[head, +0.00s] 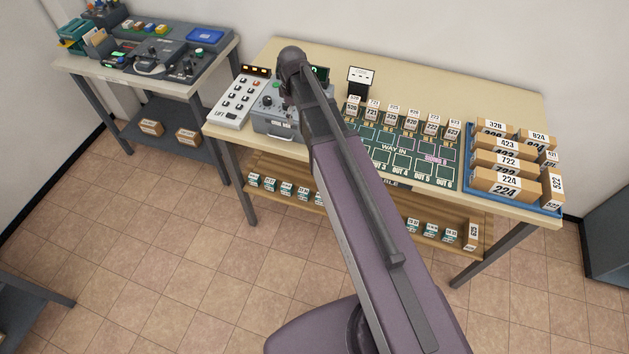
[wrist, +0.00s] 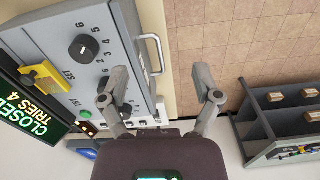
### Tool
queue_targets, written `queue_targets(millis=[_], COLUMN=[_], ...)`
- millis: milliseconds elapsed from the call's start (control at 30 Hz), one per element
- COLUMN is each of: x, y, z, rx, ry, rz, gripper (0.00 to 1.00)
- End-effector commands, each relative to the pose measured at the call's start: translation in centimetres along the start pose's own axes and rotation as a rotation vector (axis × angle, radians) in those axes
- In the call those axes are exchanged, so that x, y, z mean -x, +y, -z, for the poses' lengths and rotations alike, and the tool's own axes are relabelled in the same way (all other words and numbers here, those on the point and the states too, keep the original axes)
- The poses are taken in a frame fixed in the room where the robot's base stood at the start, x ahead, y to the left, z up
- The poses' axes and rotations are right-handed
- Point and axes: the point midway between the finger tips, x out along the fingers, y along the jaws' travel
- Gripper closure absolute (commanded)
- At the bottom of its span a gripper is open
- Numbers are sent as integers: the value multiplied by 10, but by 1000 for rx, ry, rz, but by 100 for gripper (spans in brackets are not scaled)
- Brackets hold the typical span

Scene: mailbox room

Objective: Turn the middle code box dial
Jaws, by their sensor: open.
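The grey code box (head: 277,127) stands on the table's left part, partly hidden by my arm. In the wrist view the code box (wrist: 75,90) fills the left side, turned sideways. One black dial (wrist: 88,47) with numbers around it shows clearly. My gripper (wrist: 161,74) is open and empty. Its left finger overlaps the box's face in the picture and its right finger is over the floor. No contact is visible.
The box has a yellow SET lever (wrist: 45,75), a green TRY button (wrist: 88,115), a metal handle (wrist: 155,53) and a screen (wrist: 30,110) reading CLOSED, TRIES 4. A white LIFT panel (head: 240,99) stands close left of it. A blue tray (head: 553,211) with boxes is far right.

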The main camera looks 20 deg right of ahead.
Motion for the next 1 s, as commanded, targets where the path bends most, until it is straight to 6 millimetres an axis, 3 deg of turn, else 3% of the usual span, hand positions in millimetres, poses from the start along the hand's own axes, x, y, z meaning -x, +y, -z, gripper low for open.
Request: queue_targets(millis=[1000], x=[-79], y=[-93], z=[-84], rx=[-610], ry=[0], rz=[0], gripper=[19])
